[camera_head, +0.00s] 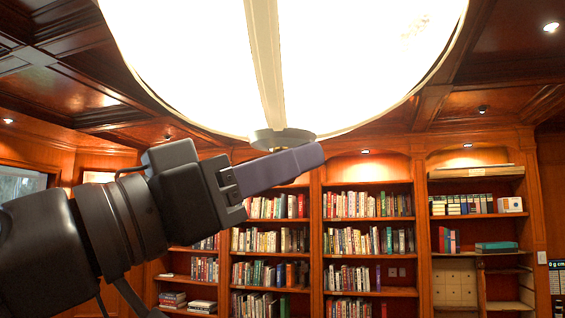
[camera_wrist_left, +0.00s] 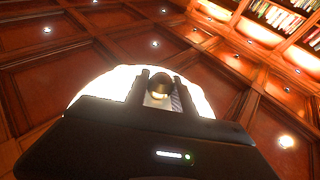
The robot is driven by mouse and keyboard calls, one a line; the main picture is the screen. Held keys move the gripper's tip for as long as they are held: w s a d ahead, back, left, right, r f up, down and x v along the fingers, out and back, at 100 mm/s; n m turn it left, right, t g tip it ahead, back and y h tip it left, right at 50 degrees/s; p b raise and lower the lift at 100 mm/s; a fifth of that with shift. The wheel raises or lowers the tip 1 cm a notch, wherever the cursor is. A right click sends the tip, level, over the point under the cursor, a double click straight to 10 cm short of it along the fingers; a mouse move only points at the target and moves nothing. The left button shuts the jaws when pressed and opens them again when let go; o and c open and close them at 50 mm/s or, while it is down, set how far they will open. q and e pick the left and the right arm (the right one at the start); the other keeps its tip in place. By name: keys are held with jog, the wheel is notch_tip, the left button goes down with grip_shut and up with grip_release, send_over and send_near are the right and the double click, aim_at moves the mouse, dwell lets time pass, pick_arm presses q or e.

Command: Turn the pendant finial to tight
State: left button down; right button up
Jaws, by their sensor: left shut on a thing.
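The pendant lamp (camera_head: 330,60) is a large, bright white bowl with a pale strap down its middle. A grey round plate (camera_head: 282,138) sits at its lowest point. My left gripper (camera_head: 312,155) reaches up from the left, with its fingers just under that plate. In the left wrist view the pendant finial (camera_wrist_left: 158,88), a rounded brass-coloured knob, sits between the two dark fingers (camera_wrist_left: 160,90), with the glowing bowl behind. The left gripper is shut on the finial. In the head view the fingers hide most of the finial. My right gripper is not in view.
Tall wooden bookcases (camera_head: 318,250) filled with books line the back wall. The coffered wooden ceiling (camera_head: 70,85) with small round lights spreads above. The space right of my left gripper and below the lamp is clear.

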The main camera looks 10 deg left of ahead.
pick_arm(q)
jog(key=shift+g+h, duration=0.3)
